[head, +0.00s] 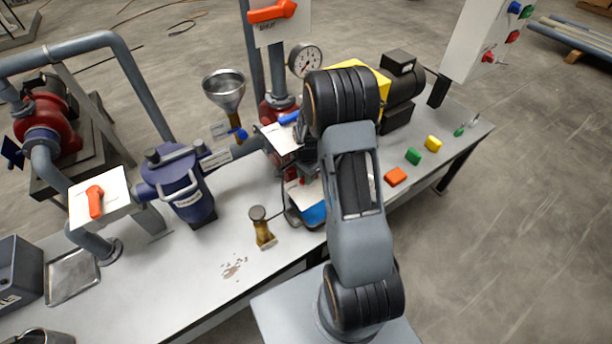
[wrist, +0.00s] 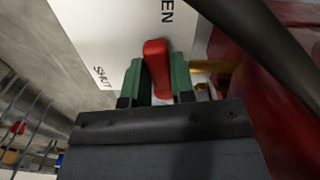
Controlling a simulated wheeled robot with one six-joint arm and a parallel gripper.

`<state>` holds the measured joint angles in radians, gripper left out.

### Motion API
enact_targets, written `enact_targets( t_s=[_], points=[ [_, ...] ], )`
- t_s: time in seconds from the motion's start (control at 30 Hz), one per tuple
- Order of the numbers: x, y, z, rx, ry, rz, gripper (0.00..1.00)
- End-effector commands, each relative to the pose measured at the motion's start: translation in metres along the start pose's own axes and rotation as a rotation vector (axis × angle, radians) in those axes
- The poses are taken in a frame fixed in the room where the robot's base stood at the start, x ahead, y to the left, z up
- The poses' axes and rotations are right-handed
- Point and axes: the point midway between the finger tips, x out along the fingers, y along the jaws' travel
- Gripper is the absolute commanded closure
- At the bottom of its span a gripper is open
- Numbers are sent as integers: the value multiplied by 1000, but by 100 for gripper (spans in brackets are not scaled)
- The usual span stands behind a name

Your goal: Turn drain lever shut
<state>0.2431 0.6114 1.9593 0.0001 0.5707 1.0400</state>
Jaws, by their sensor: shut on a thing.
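The red drain lever (wrist: 155,50) shows in the wrist view in front of a white label plate (wrist: 115,40). The plate reads SHUT at its left and ends in EN at its upper right. My gripper (wrist: 157,78) is shut on the lever, with one green finger pad on each side of it. The lever's rounded end stands beyond the pads, between the two words. A brass-coloured stem (wrist: 212,66) is to the right of the pads. In the head view my arm hides the lever and most of my gripper; a white plate (head: 280,138) shows beside them.
A dark red body (wrist: 290,90) stands close on the right in the wrist view, with a dark bar crossing above. In the head view a blue strainer (head: 185,190), a funnel (head: 225,90) and a brass-coloured tool (head: 263,232) are left of my arm. The front left bench is mostly clear.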

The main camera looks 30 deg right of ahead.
Motion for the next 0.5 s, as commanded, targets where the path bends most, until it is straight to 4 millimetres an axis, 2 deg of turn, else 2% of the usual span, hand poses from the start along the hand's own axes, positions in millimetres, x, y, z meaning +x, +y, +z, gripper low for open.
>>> enact_targets(
  t_s=[0.03, 0.17, 0.5],
  points=[
    [0, 0, 0, 0, 0, 0, 89],
    [0, 0, 0, 0, 0, 0, 100],
    [1, 3, 0, -75, 0, 1, 100]
  ],
)
